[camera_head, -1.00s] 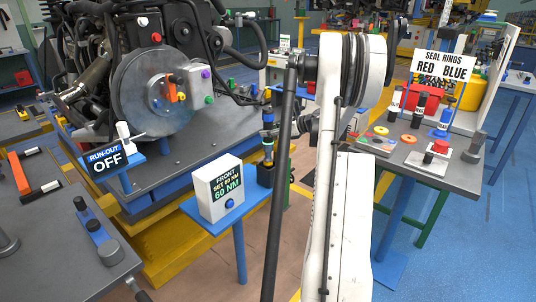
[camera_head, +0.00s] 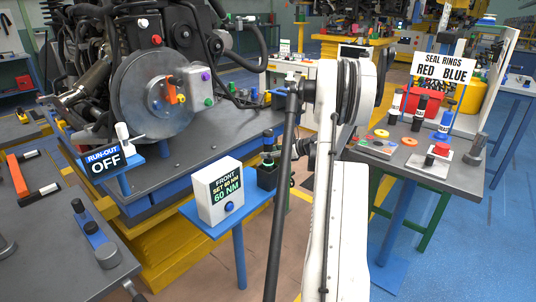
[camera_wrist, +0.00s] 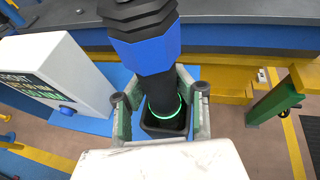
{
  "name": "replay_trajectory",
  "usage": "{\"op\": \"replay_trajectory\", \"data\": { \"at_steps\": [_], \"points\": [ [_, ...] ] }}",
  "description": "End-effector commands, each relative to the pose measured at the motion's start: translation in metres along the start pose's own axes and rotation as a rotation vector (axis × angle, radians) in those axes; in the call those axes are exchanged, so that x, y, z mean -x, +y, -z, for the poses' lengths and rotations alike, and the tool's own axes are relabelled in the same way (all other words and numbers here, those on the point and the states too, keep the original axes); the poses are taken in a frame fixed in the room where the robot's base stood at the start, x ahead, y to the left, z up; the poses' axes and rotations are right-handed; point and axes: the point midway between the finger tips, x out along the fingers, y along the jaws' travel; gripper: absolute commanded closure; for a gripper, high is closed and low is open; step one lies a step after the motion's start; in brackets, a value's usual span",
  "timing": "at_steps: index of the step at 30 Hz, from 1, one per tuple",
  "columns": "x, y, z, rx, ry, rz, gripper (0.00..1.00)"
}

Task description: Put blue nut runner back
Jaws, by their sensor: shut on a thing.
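The blue nut runner (camera_wrist: 146,55) is upright, with a black ribbed top, a blue collar and a dark lower body with a glowing green ring. My gripper (camera_wrist: 160,93) is shut around its body, one finger on each side. The tool's lower end is in or just over the mouth of a dark square holder (camera_wrist: 150,131); how deep it sits I cannot tell. In the head view the tool (camera_head: 268,141) shows above the black holder (camera_head: 266,178) at the right end of a blue shelf. My arm partly hides the gripper there.
A white box reading 60 NM (camera_head: 220,192) stands on the same blue shelf (camera_head: 205,222), left of the holder. The engine (camera_head: 150,95) and its grey bench are behind. A grey table (camera_head: 455,178) with seal rings and tools is at the right.

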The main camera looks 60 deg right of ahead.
Motion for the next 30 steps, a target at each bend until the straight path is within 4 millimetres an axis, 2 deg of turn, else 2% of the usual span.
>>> {"op": "replay_trajectory", "data": {
  "at_steps": [5,6,10,21,26,30],
  "points": [
    [-0.001,0.000,0.001,0.000,-0.001,0.000,1.00],
    [-0.001,0.000,0.003,0.000,0.000,0.000,0.73],
    [-0.001,0.000,0.002,0.000,0.000,0.000,0.55],
    [0.002,0.000,-0.002,0.000,0.000,0.001,0.54],
    [0.025,-0.001,-0.001,-0.001,0.000,0.002,0.54],
    [0.054,-0.001,-0.001,-0.001,0.000,0.003,0.54]
  ]
}}
